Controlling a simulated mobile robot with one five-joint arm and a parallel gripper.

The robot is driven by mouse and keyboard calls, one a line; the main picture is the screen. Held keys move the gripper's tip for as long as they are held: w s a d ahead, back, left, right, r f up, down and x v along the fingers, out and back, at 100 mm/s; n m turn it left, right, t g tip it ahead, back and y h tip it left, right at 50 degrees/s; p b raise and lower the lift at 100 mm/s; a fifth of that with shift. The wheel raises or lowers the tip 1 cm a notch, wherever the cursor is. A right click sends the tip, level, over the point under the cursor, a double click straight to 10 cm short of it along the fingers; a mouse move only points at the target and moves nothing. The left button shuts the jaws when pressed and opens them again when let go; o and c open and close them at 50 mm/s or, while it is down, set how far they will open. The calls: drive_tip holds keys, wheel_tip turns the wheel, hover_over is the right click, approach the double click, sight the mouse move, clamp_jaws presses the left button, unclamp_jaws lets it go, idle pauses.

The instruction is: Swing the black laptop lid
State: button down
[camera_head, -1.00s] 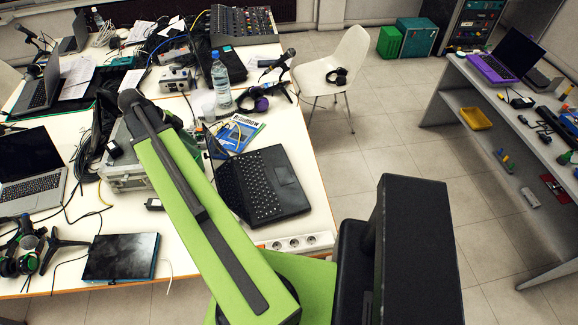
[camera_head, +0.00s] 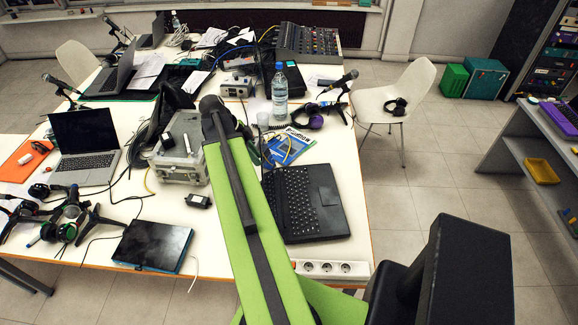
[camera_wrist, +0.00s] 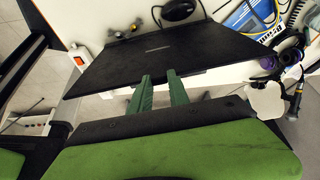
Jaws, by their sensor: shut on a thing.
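The black laptop (camera_head: 322,205) sits open at the front right of the white table in the head view, its keyboard showing. My green arm covers its left side and most of its lid there, and hides my gripper. In the wrist view the black lid (camera_wrist: 150,52) fills the upper middle as a dark panel. My gripper (camera_wrist: 159,78) has its two green fingers at the lid's near edge and is shut on it. The exact contact at the fingertips is hard to see.
A power strip (camera_head: 330,268) lies along the table's front edge beside the laptop. A blue book (camera_head: 288,147), a water bottle (camera_head: 280,90) and headphones (camera_head: 310,117) stand behind it. A metal case (camera_head: 182,150) and a black tablet (camera_head: 152,245) are to the left.

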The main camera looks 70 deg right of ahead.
drive_tip(key=s+d+r+p, duration=0.1)
drive_tip(key=s+d, duration=0.2)
drive_tip(key=s, duration=0.2)
drive_tip(key=shift+d+r, duration=0.15)
drive_tip(key=shift+s, duration=0.1)
drive_tip(key=s+d, duration=0.4)
drive_tip(key=s, duration=0.2)
drive_tip(key=shift+s+f, duration=0.3)
drive_tip(key=shift+s, duration=0.05)
idle(0.5)
drive_tip(key=shift+s+b, duration=0.1)
drive_tip(key=shift+b, duration=0.25)
drive_tip(key=s+d+f+b, duration=0.2)
drive_tip(key=s+d, duration=0.1)
drive_tip(key=s, duration=0.3)
drive_tip(key=shift+d+f+b, duration=0.3)
drive_tip(key=shift+d+f, duration=0.1)
